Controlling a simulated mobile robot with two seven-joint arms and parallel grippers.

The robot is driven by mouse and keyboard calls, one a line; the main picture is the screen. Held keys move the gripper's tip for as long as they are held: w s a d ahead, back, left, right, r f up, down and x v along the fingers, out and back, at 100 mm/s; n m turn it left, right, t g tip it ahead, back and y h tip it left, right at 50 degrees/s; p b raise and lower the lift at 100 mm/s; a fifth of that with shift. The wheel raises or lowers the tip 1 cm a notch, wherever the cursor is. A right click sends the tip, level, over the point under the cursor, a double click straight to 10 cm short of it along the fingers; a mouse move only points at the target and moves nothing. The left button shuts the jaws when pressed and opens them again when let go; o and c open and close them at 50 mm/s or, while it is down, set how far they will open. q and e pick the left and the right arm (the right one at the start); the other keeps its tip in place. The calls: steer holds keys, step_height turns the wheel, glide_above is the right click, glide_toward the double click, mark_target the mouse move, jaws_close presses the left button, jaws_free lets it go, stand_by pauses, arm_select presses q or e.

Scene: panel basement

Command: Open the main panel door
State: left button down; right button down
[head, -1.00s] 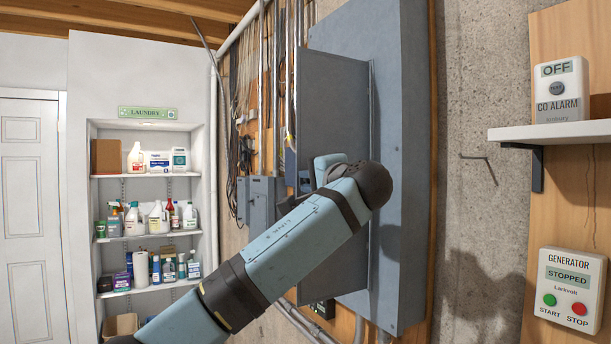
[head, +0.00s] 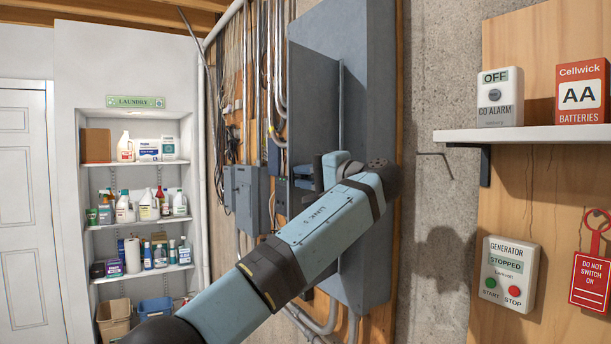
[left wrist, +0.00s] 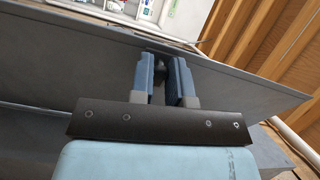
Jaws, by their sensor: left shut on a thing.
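The grey main panel (head: 368,90) hangs on the wall in the head view. Its door (head: 313,100) shows at the panel's left part, with a thin light edge on its right side. My left gripper (head: 304,176) is at the door, partly hidden behind my own wrist. In the left wrist view the door (left wrist: 60,62) crosses the picture as a grey sheet. My left gripper (left wrist: 162,66) is shut there on a small dark door handle (left wrist: 160,68) between its blue fingers. The door's exact angle is hard to tell. My right gripper is out of view.
Small grey boxes (head: 246,198) and conduits are left of the panel. A hook (head: 435,154) sticks out of the concrete on the right. Further right are a shelf (head: 530,135) with a CO alarm (head: 500,98) and batteries (head: 582,92), and a generator control (head: 510,277).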

arm_select(q)
steer(key=c, duration=1.1)
jaws_free()
steer(key=shift+s+d, duration=0.25)
steer(key=p+v, duration=1.1)
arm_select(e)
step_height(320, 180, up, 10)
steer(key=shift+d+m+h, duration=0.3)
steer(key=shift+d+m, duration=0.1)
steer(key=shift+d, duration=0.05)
arm_select(q)
steer(key=shift+d, duration=0.1)
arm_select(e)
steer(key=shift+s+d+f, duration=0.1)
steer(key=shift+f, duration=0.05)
